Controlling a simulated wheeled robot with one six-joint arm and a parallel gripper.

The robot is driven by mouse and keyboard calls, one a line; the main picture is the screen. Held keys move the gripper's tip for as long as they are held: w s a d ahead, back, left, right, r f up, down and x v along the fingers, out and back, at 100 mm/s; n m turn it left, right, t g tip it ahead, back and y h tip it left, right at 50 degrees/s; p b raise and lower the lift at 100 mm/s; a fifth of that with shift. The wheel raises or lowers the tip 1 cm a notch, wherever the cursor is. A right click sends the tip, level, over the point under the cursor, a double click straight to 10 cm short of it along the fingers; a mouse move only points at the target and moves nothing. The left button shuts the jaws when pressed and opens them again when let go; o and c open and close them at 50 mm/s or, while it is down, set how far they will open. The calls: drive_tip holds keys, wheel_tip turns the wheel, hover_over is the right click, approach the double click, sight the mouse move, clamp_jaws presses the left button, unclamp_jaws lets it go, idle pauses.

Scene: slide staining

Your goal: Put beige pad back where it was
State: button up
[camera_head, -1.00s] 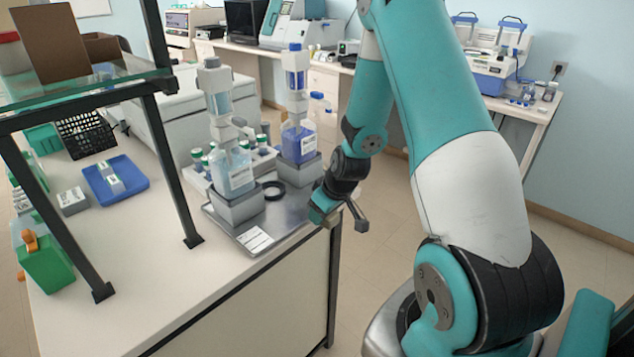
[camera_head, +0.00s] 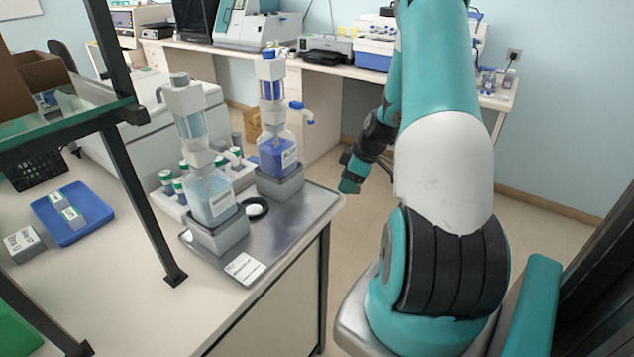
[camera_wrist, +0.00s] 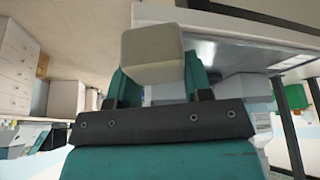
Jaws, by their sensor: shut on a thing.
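The beige pad (camera_wrist: 152,52) is a pale block with rounded edges, held between the two teal fingers of my gripper (camera_wrist: 158,80) in the wrist view. My gripper is shut on it. In the head view my gripper (camera_head: 358,178) hangs over open floor, just right of the bench corner and the metal tray. The pad cannot be made out in the head view.
The metal tray (camera_head: 306,215) on the bench carries two dispenser bottles (camera_head: 210,192) (camera_head: 278,155) on grey blocks, a black ring (camera_head: 256,208) and a label card (camera_head: 244,267). A blue tray (camera_head: 90,228) lies left, behind black shelf posts. Floor right of the bench is clear.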

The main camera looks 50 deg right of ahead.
drive_tip(key=p, duration=0.2)
hover_over(312, 196)
drive_tip(key=s, duration=0.1)
drive_tip(key=shift+d, duration=0.35)
wheel_tip(312, 196, down, 3)
drive_tip(key=shift+r+p, duration=0.2)
drive_tip(key=shift+p, duration=0.65)
drive_tip(key=shift+f, duration=0.5)
drive_tip(key=shift+f, duration=0.1)
drive_tip(key=o, duration=0.6)
drive_tip(key=b+v, duration=0.3)
drive_tip(key=v, duration=0.9)
drive_tip(key=shift+b, duration=0.3)
drive_tip(key=shift+s+d, duration=0.1)
